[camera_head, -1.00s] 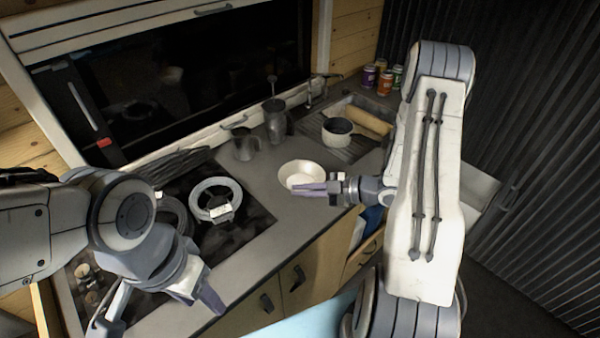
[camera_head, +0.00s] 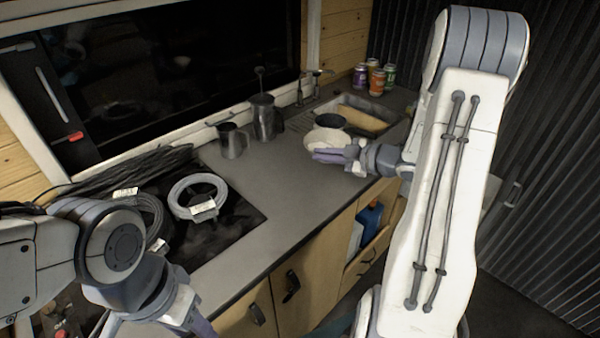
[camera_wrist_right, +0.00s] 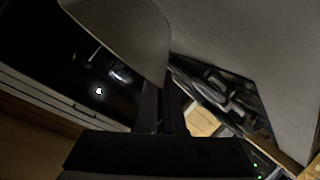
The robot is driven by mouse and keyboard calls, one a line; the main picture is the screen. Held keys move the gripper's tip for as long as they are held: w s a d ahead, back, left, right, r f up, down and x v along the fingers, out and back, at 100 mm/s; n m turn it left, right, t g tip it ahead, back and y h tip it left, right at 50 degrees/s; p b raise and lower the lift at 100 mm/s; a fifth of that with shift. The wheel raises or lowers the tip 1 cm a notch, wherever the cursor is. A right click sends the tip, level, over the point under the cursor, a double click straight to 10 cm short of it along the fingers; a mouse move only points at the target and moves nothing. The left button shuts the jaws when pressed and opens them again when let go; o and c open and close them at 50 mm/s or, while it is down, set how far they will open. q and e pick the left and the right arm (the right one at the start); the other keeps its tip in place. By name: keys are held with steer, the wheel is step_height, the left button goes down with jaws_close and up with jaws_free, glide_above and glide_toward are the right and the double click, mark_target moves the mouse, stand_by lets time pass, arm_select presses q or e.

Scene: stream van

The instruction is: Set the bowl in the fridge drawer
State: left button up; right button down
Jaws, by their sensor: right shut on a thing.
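The cream bowl (camera_head: 322,138) is in the head view over the counter, in front of the sink area. My right gripper (camera_head: 328,155) is shut on its near rim, and its fingers hide part of the bowl. In the right wrist view, a grey curved surface, apparently the bowl (camera_wrist_right: 130,32), fills the upper middle beside the dark fingers. An open drawer (camera_head: 368,254) with blue and white things inside is below the counter, under my right forearm; I cannot tell if it is the fridge drawer. My left gripper (camera_head: 198,325) is cut off at the bottom edge.
A dark pan (camera_head: 330,120) is behind the bowl, by the sink (camera_head: 372,112). Several cans (camera_head: 375,78) stand at the back. Cable coils (camera_head: 198,196) lie on the hob. The middle counter is clear.

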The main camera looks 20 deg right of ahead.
steer(key=w+a+f, duration=0.1)
steer(key=a, duration=0.1)
steer(key=w+a+f, duration=0.2)
steer(key=shift+w, duration=0.15)
steer(key=shift+f+p, duration=0.45)
steer(key=shift+f, duration=1.6)
steer(key=shift+f, duration=0.2)
steer(key=c, duration=1)
jaws_free()
steer(key=shift+a, duration=0.1)
